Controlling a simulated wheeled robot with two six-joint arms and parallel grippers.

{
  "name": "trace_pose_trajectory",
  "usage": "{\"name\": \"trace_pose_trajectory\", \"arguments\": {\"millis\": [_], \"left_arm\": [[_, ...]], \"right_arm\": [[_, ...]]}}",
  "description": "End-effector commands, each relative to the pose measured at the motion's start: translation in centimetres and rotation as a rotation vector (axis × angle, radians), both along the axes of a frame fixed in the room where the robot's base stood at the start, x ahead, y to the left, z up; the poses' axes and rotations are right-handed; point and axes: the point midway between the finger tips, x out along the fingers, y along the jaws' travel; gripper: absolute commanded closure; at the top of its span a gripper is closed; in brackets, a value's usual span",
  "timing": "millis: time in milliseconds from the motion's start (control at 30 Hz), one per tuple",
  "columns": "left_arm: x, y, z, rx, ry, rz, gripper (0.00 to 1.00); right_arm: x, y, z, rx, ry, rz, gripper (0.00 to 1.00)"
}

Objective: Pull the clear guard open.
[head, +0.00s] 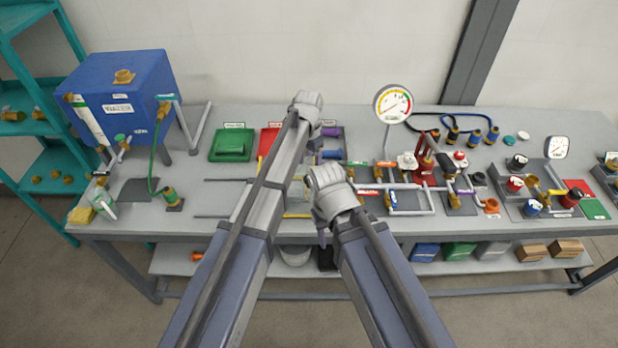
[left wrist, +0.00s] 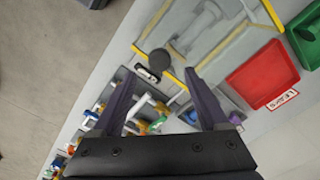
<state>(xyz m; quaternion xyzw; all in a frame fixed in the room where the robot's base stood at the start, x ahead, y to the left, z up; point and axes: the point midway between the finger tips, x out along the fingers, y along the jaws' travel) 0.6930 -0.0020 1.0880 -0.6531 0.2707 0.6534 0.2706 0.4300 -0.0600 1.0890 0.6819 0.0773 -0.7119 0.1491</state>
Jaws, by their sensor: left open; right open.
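The clear guard (left wrist: 232,48) is a see-through box with yellow edges in the upper part of the left wrist view. Grey pipework shows through it. A dark round knob (left wrist: 158,62) sits by its yellow edge. In the head view only a part of the guard (head: 297,205) shows between my arms; the rest is hidden. My left gripper (head: 307,105) is above the back of the bench. Its fingers (left wrist: 165,92) are apart and empty, short of the guard's yellow edge in the wrist view. My right gripper (head: 328,190) is open, lower and nearer, over the bench front.
Two thin grey rails (head: 225,181) lie on the bench left of my arms. A green tray (head: 232,145) and a red tray (head: 268,141) stand behind. A gauge (head: 393,103) and valve pipework (head: 425,180) crowd the right. A blue tank (head: 120,90) stands far left.

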Motion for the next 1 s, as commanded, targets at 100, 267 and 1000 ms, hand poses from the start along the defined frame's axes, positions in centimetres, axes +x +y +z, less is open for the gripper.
{"name": "trace_pose_trajectory", "arguments": {"millis": [100, 267, 1000], "left_arm": [[0.0, 0.0, -2.2, 0.0, 0.0, 0.0, 0.24], [0.0, 0.0, -4.3, 0.0, 0.0, 0.0, 0.24], [0.0, 0.0, -5.6, 0.0, 0.0, 0.0, 0.51]], "right_arm": [[0.0, 0.0, -2.2, -0.001, 0.0, 0.003, 0.5], [0.0, 0.0, -4.3, -0.002, 0.0, 0.008, 0.5], [0.0, 0.0, -5.6, -0.002, 0.001, 0.011, 0.5]]}}
